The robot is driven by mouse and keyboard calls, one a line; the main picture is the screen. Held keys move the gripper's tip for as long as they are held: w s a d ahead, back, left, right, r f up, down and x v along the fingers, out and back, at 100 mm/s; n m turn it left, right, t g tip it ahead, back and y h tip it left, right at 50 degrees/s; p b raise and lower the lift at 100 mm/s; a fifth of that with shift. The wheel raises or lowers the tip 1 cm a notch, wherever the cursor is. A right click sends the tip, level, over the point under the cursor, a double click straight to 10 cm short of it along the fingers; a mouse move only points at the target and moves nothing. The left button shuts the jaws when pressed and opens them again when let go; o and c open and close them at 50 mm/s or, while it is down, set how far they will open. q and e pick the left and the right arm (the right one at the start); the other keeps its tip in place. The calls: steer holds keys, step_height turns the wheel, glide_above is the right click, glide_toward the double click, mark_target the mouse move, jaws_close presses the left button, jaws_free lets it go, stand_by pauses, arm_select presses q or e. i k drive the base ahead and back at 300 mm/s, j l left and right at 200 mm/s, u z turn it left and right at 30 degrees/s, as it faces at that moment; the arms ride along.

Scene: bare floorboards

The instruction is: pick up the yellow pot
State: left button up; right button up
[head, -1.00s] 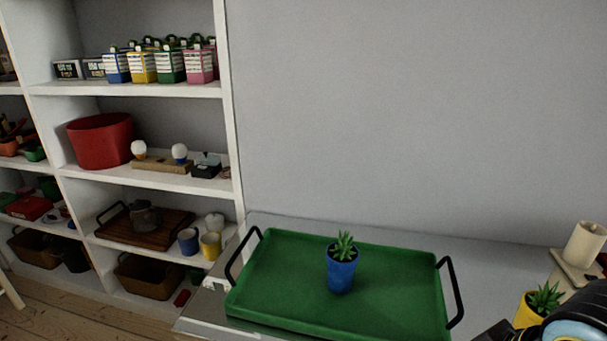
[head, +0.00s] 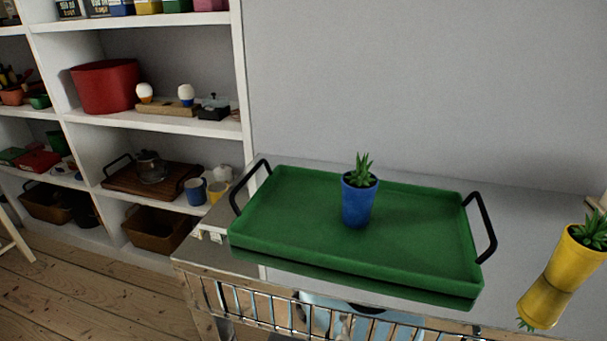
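The yellow pot (head: 573,259) holds a spiky green plant (head: 593,231) and stands on the shiny metal tabletop (head: 520,220) at the right edge of the head view. Its mirror image shows in the surface just below it. It is to the right of the green tray, apart from it. Neither of my grippers shows in the head view, and nothing is seen touching the pot.
The green tray (head: 290,235) has raised black handles and holds a blue pot (head: 358,202) with a plant. A wire rail (head: 270,308) runs along the table's front. White shelves (head: 170,122) stand at left; a grey wall is behind.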

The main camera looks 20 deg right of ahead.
mark_target(580, 249)
steer(key=z, duration=2.05)
